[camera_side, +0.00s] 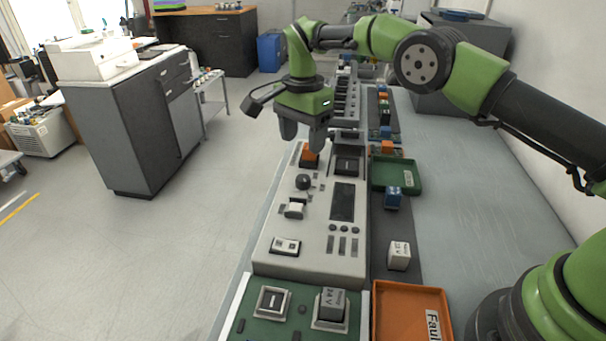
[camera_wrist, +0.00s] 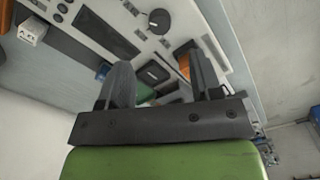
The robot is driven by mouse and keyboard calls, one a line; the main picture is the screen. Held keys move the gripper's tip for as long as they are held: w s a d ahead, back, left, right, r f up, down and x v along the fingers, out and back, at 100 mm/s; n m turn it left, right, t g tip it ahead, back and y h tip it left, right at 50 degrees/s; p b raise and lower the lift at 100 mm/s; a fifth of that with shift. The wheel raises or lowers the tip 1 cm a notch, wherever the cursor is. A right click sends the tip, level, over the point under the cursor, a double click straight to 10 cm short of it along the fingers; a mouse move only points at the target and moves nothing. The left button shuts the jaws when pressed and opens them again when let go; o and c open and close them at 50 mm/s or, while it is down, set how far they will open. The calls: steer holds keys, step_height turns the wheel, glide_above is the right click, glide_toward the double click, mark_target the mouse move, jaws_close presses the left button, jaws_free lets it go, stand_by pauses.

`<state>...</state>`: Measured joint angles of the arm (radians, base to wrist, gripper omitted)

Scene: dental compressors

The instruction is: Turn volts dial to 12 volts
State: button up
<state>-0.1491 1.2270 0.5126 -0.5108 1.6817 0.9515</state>
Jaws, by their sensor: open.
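A round black dial (camera_side: 303,181) sits on the light grey control panel (camera_side: 285,254), and it also shows near the top of the wrist view (camera_wrist: 159,20). Its labels are too small to read, so I cannot confirm it as the volts dial or tell its setting. My gripper (camera_side: 303,143) is open and empty, with its fingers pointing down over the far end of the panel. In the wrist view the fingers (camera_wrist: 158,62) are spread apart, and the dial lies beyond their tips, not between them. Nothing covers the dial.
An orange block (camera_side: 310,155) sits on the panel below my fingers. A white switch (camera_side: 294,208) is just nearer than the dial. A green tray (camera_side: 398,184), a blue block (camera_side: 392,199), a white block (camera_side: 399,256) and an orange tray (camera_side: 390,324) stand along the panel's right.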

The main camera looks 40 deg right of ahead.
mark_target(303, 178)
step_height(303, 178, down, 9)
steer(key=shift+f, duration=0.1)
stand_by(0.4)
steer(key=c, duration=0.9)
